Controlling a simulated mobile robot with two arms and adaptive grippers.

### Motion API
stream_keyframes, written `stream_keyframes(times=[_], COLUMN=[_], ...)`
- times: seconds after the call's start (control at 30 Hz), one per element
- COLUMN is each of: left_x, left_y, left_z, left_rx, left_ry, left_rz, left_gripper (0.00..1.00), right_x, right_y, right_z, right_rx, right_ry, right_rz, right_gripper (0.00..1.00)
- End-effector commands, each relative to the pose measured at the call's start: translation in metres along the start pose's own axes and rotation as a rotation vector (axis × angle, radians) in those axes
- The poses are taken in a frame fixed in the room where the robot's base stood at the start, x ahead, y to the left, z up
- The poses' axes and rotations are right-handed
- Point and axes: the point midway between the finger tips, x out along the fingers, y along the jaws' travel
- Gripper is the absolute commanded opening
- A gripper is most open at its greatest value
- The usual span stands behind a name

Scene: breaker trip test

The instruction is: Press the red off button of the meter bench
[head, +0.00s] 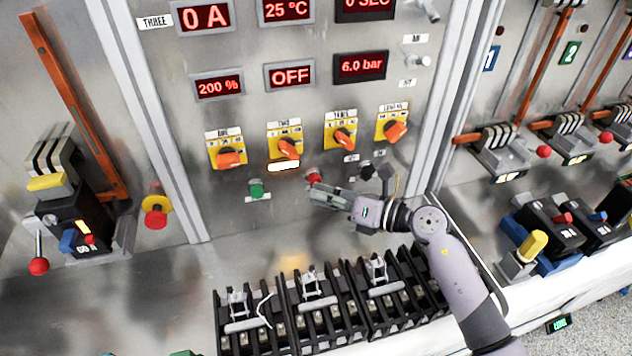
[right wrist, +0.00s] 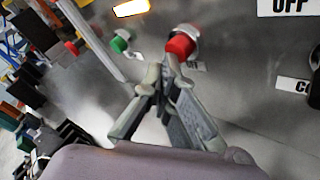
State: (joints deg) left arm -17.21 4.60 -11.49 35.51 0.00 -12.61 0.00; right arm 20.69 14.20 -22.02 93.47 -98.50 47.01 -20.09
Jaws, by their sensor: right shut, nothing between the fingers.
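The red off button (head: 313,175) sits low on the grey meter bench panel (head: 290,215), to the right of the green button (head: 257,189). My right gripper (head: 318,190) is shut and empty, with its fingertips right at the red button, just below it in the head view. In the right wrist view the red button (right wrist: 181,45) shows just beyond the closed fingertips (right wrist: 162,65), slightly right of them. The green button (right wrist: 119,44) is to the left there. I cannot tell whether the fingertips touch the red button. My left gripper is not in view.
Orange rotary knobs (head: 289,148) on yellow plates sit above the buttons. A lit white lamp (head: 284,166) is above and between the buttons. A red-and-yellow emergency button (head: 156,205) is at the left.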

Motion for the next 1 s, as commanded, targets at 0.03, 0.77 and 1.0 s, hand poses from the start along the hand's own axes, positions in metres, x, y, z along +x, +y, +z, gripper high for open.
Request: stream_keyframes(times=[0.03, 0.77, 1.0], left_x=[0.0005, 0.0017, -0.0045], left_y=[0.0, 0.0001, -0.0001], left_z=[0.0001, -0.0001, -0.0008], left_rx=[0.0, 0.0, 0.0], left_ry=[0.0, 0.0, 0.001], left_rz=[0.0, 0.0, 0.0], left_gripper=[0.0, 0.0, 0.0], right_x=[0.0007, 0.0038, -0.0034], right_y=[-0.0002, -0.002, 0.0032], right_z=[0.0004, 0.0038, -0.0009], right_rx=[0.0, -0.001, 0.0], right_ry=[-0.001, -0.002, -0.001], right_rz=[0.001, 0.001, 0.0], right_gripper=[0.0, 0.0, 0.0])
